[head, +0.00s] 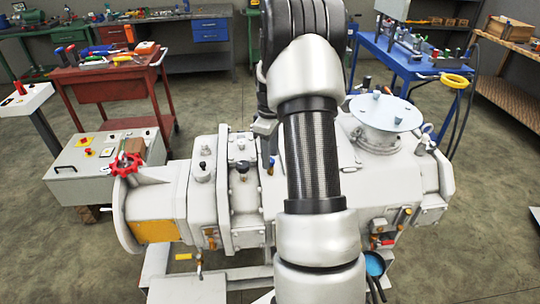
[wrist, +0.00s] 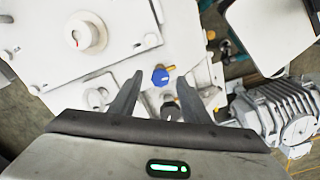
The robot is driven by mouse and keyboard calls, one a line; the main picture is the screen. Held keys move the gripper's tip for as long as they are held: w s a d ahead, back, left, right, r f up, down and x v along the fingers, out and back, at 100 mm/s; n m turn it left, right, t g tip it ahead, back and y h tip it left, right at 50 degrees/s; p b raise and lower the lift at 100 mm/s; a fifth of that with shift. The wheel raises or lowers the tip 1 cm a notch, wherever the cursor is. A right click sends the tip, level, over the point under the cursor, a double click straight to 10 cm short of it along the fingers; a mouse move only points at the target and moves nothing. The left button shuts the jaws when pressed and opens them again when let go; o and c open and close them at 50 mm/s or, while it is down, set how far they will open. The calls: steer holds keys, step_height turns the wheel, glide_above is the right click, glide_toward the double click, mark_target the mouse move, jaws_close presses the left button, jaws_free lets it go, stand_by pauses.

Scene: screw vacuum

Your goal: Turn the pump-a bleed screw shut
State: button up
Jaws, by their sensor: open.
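A small blue knob (wrist: 161,76) with a brass-coloured stem stands on the white pump body (wrist: 60,60) in the wrist view. No label shows, so I cannot tell for sure that it is the pump-a bleed screw. My gripper (wrist: 160,84) is open, with one dark finger on each side of the knob in the picture. I see no contact, and the depth between fingertips and knob is unclear. A tiny blue spot (head: 271,166) beside my arm in the head view may be the same knob. My arm hides much of the pump's middle there.
The white pump assembly (head: 160,195) has a red handwheel (head: 125,164) at left and a round flange (head: 385,113) at right. A control box (head: 80,176), red tool cart (head: 110,80) and blue cart (head: 405,65) stand around it. A grey ribbed motor (wrist: 285,108) lies right in the wrist view.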

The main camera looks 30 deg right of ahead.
steer(key=shift+f, duration=0.15)
steer(key=shift+c, duration=0.4)
steer(key=c, duration=1)
steer(key=shift+o, duration=0.2)
